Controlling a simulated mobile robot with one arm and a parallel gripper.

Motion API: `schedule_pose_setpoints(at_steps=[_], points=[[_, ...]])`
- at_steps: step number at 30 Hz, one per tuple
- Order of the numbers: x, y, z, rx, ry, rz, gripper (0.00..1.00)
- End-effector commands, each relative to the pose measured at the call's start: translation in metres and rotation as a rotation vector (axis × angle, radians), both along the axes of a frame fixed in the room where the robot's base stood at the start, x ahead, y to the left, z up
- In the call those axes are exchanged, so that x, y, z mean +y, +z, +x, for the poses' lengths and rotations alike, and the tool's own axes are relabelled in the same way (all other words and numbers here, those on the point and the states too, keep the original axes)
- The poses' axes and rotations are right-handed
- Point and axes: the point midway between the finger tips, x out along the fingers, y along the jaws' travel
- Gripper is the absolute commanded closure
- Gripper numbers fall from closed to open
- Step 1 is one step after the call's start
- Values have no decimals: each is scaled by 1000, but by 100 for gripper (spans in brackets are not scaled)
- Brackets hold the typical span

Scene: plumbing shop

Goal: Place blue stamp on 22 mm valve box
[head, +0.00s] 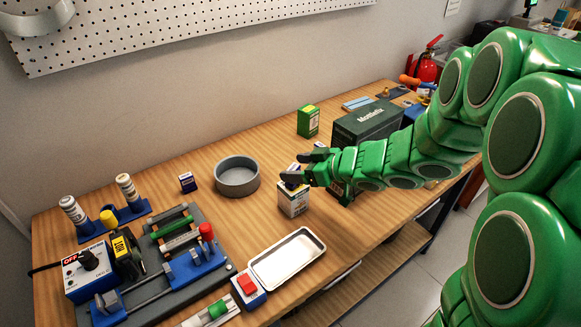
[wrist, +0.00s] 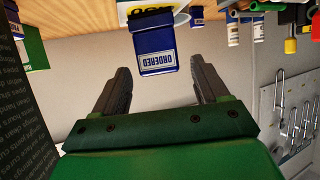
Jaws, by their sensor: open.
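The blue stamp (wrist: 152,42), with an "ORDERED" label, shows upside down in the wrist view, between and just beyond my fingertips. In the head view the blue stamp (head: 291,185) is partly hidden by my fingers and appears upright on top of a white box (head: 293,204). That box's edge (wrist: 125,8) also shows behind the stamp in the wrist view; its size marking is not readable. My gripper (head: 303,167) is open, with its two fingers apart on either side of the stamp; a gap shows between the fingers and the stamp.
A dark green case (head: 366,122) stands close beside my gripper. A grey round bowl (head: 237,177), a green box (head: 308,121), a small blue box (head: 188,182) and a white tray (head: 287,258) are on the bench. Tools and a fixture crowd the left end.

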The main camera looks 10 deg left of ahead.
Motion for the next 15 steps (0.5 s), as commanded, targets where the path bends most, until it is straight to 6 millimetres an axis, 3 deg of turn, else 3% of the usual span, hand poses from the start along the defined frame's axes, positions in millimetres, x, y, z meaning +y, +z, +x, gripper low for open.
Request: schedule_pose_setpoints(at_steps=[15], points=[[-52,26,-21,0,-3,-4,26]])
